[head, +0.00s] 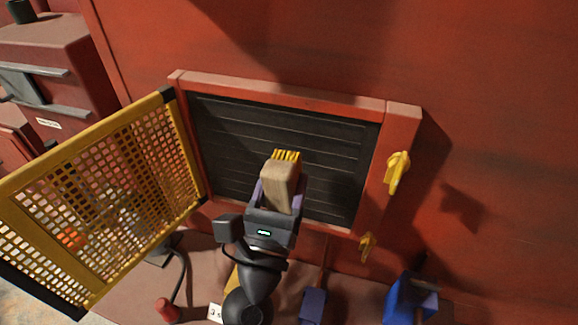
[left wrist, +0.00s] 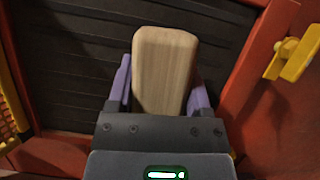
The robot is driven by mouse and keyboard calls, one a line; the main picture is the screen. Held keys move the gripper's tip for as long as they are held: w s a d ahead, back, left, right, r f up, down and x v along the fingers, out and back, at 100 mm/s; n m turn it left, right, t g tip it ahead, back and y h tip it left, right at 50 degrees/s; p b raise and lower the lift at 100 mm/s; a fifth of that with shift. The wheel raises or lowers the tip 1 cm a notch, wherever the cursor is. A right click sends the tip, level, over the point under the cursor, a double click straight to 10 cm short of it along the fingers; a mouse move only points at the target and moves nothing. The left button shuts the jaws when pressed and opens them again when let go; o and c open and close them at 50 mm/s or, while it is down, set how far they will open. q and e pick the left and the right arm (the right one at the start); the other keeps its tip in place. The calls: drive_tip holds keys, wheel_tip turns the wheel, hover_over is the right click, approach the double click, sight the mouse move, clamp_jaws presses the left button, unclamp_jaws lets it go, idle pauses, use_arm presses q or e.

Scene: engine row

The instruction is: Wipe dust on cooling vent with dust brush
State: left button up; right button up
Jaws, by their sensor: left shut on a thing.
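The cooling vent (head: 330,140) is a dark slatted panel in a red frame on the red wall. It also fills the back of the left wrist view (left wrist: 70,60). The dust brush (head: 280,172) has a pale wooden block and yellow bristles at its far end. My left gripper (head: 278,195) is shut on the brush, its purple fingers on both sides of the wooden block (left wrist: 165,70). The brush is in front of the vent's middle. I cannot tell whether the bristles touch the slats. No dust can be made out clearly. My right gripper is not in view.
A yellow mesh door (head: 100,195) stands swung open at the left of the vent. Yellow latches (head: 397,172) stick out on the frame's right side. A blue object (head: 410,298) and a red-ended dark lever (head: 168,310) are below. The wall at right is clear.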

use_arm(q)
drive_tip(key=shift+s+a, duration=0.25)
drive_tip(key=shift+s, duration=0.55)
drive_tip(key=shift+s+a, duration=0.25)
drive_tip(key=shift+s, duration=0.6)
drive_tip(key=shift+s+a, duration=0.25)
drive_tip(key=shift+s, duration=0.55)
